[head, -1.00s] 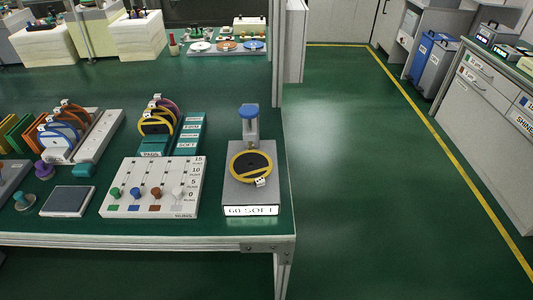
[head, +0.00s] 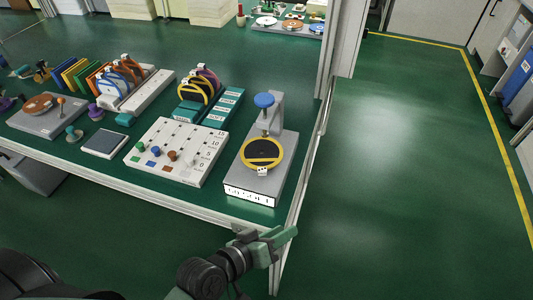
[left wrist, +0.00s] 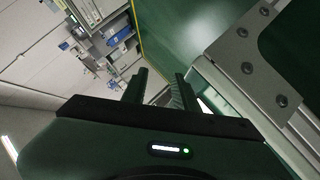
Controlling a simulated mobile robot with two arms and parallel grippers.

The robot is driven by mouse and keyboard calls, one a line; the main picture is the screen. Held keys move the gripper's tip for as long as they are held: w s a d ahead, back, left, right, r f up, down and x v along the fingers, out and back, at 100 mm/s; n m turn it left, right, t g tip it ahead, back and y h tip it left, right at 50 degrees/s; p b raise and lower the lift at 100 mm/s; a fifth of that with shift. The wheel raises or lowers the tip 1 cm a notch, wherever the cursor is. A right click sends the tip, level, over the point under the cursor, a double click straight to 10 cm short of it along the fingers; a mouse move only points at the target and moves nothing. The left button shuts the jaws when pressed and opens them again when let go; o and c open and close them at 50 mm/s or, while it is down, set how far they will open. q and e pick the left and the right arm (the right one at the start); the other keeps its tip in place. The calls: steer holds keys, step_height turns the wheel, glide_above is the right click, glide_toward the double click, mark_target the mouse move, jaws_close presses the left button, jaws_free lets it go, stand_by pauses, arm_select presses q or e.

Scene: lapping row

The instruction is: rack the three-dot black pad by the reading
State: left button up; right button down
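A black pad with a yellow rim (head: 262,152) lies on the grey gauge stand (head: 236,179), under its blue knob. A small white dotted tag hangs at the pad's front edge; its dots are too small to count. The stand's front display (head: 249,194) is lit but hard to read now; it read "60 SOFT" in the earlier frame. A teal rack with labelled blocks (head: 222,106) stands behind left, with several rimmed pads (head: 200,86) upright at its side. My left gripper (head: 282,238) is empty, in front of the table edge. Its fingers are apart in the left wrist view (left wrist: 161,82).
A white board with coloured knobs (head: 196,138) lies left of the stand. A dark square plate (head: 104,143) and another rack of blue and orange rings (head: 121,78) are farther left. A metal post (head: 327,60) rises at the table's right edge. Green floor is clear on the right.

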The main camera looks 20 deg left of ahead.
arm_select(q)
steer(key=n+t+y, duration=0.7)
steer(key=n+y, duration=0.2)
steer(key=n, duration=0.8)
glide_toward(261, 174)
steer(key=shift+w+a, duration=0.1)
steer(key=shift+w, duration=0.45)
steer(key=shift+w+a, duration=0.2)
steer(key=shift+w, duration=0.05)
steer(key=w+p, duration=0.1)
steer(key=w, duration=0.2)
steer(key=w+p, duration=0.1)
steer(key=w, duration=0.2)
steer(key=shift+w+a+r, duration=0.1)
steer(key=shift+w+a, duration=0.1)
steer(key=shift+w, duration=0.4)
steer(key=shift+s, duration=0.1)
steer(key=shift+c, duration=0.3)
jaws_close()
